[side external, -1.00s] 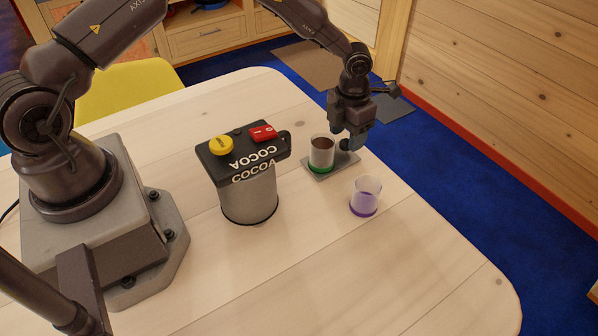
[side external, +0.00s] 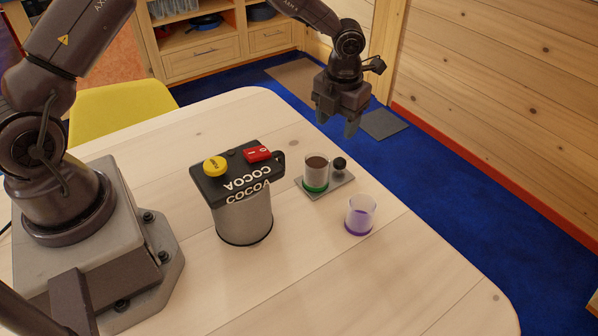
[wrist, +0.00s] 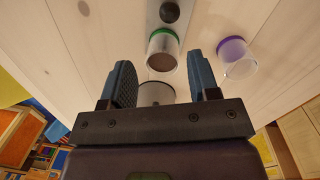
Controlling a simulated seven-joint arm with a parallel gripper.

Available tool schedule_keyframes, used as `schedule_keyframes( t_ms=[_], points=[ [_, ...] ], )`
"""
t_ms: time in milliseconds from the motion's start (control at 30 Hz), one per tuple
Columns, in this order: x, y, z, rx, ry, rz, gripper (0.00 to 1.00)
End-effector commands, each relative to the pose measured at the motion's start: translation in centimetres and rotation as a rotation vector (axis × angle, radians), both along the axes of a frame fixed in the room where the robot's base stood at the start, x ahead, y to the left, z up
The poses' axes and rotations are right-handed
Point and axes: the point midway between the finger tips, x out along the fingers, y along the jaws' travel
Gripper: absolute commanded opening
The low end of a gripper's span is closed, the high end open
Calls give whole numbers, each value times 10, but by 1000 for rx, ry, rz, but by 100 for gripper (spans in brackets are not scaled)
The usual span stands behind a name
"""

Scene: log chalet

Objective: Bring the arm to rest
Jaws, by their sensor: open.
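My gripper (side external: 338,122) hangs in the air above and behind the far edge of the table, apart from everything on it. Its two fingers are spread with nothing between them; they also show in the wrist view (wrist: 159,60). A clear cup with a green base and brown contents (side external: 316,174) stands upright on a small grey plate (side external: 327,191). In the wrist view this cup (wrist: 163,52) appears beyond the fingertips.
A black knob (side external: 339,164) is on the plate beside the cup. A clear cup with a purple base (side external: 360,215) stands nearby. The cocoa dispenser (side external: 243,215) stands to the left, with yellow and red buttons on its black lid. The table (side external: 400,275) is clear at the front right.

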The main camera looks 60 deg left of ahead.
Motion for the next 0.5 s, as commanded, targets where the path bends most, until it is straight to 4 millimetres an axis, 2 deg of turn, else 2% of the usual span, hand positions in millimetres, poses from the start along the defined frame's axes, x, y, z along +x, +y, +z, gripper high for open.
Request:
schedule_keyframes(
  t_ms=[33, 200, 400, 500],
  points=[
    [-7, 1, 25, 28, -34, 103, 55],
    [-44, 9, 92, 66, -151, 555, 55],
    [-100, 18, 158, 6, -312, 1128, 55],
    [-131, 22, 184, -73, -383, 1425, 55]
  ],
)
